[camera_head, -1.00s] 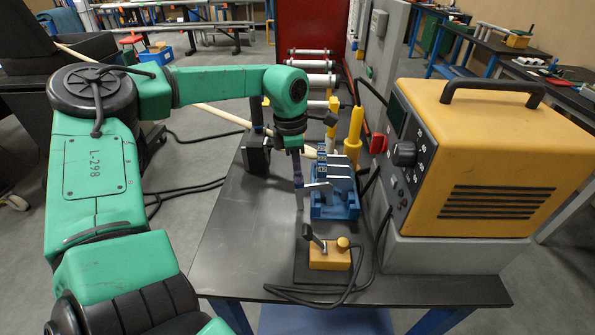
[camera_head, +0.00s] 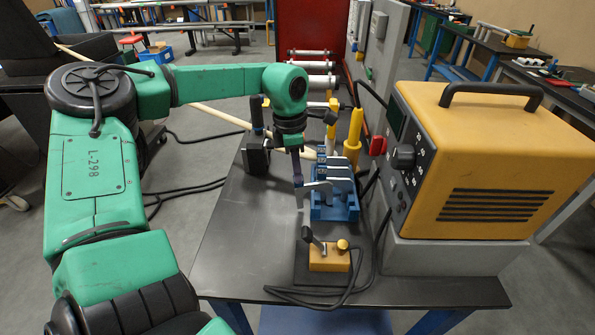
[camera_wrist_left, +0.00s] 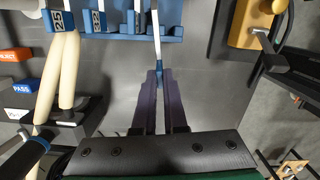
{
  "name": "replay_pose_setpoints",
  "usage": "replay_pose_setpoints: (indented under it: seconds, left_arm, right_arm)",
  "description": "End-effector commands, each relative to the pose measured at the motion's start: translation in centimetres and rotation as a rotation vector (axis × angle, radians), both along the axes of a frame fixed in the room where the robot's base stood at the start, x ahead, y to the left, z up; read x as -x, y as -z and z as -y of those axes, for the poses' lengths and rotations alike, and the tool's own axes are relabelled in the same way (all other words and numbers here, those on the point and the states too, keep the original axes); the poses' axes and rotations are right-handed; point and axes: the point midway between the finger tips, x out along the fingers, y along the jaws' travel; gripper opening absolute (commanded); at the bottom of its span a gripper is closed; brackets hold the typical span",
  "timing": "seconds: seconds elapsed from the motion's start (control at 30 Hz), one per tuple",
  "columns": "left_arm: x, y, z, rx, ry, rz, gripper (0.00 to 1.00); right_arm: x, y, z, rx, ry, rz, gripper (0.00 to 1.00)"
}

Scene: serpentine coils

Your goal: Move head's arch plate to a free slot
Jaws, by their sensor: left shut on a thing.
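My left gripper (camera_head: 298,184) points down at the left side of the blue slotted rack (camera_head: 346,212). It also shows in the left wrist view (camera_wrist_left: 158,78), its two purple fingers shut on the blue end of a thin pale arch plate (camera_head: 318,186). The plate shows edge-on in the wrist view (camera_wrist_left: 156,30), reaching from the fingertips across the rack (camera_wrist_left: 175,38). I cannot tell whether the plate touches the rack. Several other pale plates (camera_head: 340,171) stand in the rack behind it. My right gripper is out of view.
A yellow control box with a lever (camera_head: 329,257) stands in front of the rack. A large yellow power unit (camera_head: 500,165) is at the right. The table's left front is clear.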

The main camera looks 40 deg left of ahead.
Motion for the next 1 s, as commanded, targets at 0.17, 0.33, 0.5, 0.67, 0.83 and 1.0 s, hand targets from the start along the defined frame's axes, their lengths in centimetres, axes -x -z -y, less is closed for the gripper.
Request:
replay_pose_setpoints:
  seconds: [0.17, 0.33, 0.5, 0.67, 0.83, 1.0]
  left_arm:
    - [0.1, -1.4, -0.1, 0.000, 0.000, 0.001, 0.00]
    - [0.1, -2.5, -0.1, 0.000, 0.000, 0.001, 0.00]
    - [0.2, -3.5, -0.2, -0.001, 0.000, 0.001, 0.00]
    - [0.3, -4.6, -0.3, 0.000, 0.000, 0.001, 0.00]
    - [0.3, -5.6, -0.4, -0.001, 0.000, 0.001, 0.00]
    - [0.4, -6.7, -0.4, 0.000, 0.000, 0.001, 0.00]
  right_arm:
    - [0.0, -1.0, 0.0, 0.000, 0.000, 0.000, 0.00]
    - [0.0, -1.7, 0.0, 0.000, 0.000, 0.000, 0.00]
    - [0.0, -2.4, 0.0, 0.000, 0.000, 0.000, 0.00]
    - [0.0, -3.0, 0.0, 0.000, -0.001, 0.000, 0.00]
    - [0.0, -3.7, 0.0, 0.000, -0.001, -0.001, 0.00]
    - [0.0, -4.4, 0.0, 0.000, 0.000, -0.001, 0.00]
